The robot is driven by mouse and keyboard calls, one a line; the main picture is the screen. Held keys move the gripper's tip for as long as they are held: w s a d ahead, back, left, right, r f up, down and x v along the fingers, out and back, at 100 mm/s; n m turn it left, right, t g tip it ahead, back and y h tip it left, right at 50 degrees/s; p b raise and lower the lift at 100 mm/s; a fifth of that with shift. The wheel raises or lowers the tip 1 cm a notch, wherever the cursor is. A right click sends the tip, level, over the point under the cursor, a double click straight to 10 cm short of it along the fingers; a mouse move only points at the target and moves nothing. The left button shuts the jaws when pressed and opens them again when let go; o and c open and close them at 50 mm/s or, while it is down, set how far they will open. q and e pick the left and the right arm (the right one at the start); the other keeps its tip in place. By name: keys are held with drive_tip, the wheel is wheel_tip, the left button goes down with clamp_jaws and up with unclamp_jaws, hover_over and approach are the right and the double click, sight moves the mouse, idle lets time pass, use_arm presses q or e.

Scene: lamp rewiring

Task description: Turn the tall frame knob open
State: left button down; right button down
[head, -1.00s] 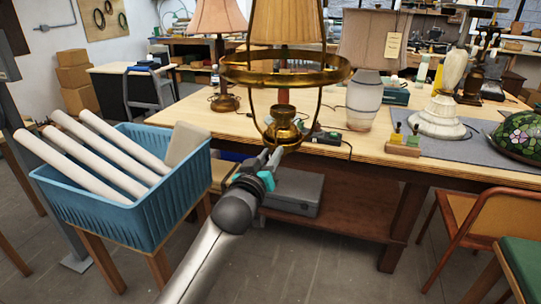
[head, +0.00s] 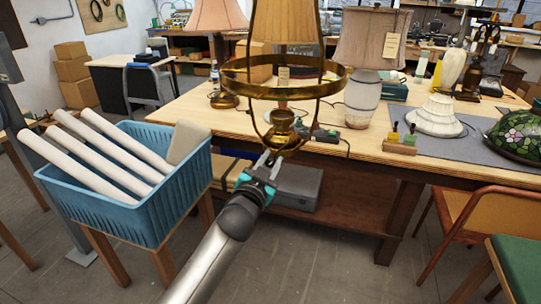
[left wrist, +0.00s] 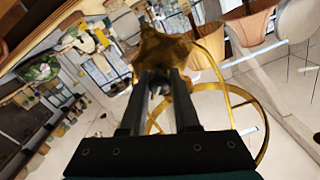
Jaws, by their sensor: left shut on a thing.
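The tall brass frame (head: 290,93) stands out in front of the table in the head view, with a wide ring above and a brass cup (head: 284,126) at its bottom. My left gripper (head: 267,160) is just below the cup, reaching up from the lower left. In the left wrist view, the brass cup (left wrist: 163,50) is right beyond the fingertips. The left gripper (left wrist: 157,82) is shut on a small pale piece (left wrist: 156,90) between its fingers, seemingly the knob; it is mostly hidden by the fingers. My right gripper is not in view.
A blue basket (head: 110,208) with several white rolls stands at the left of my arm. The wooden table (head: 375,162) behind the frame holds several lamps. A grey case (head: 299,187) lies on its lower shelf. An orange chair (head: 485,222) stands at the right.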

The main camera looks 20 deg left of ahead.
use_arm(q)
drive_tip(key=m+p, duration=0.1)
drive_tip(key=m, duration=0.3)
drive_tip(key=shift+m, duration=0.3)
drive_tip(key=m+p, duration=0.1)
drive_tip(key=m, duration=0.4)
drive_tip(key=shift+d, duration=0.1)
drive_tip(key=shift+m, duration=0.3)
drive_tip(key=c, duration=0.6)
unclamp_jaws()
drive_tip(key=shift+f, duration=0.1)
drive_tip(key=shift+c, duration=0.2)
drive_tip(key=s, duration=1.5)
drive_tip(key=shift+s+a, duration=0.15)
drive_tip(key=shift+a, duration=0.1)
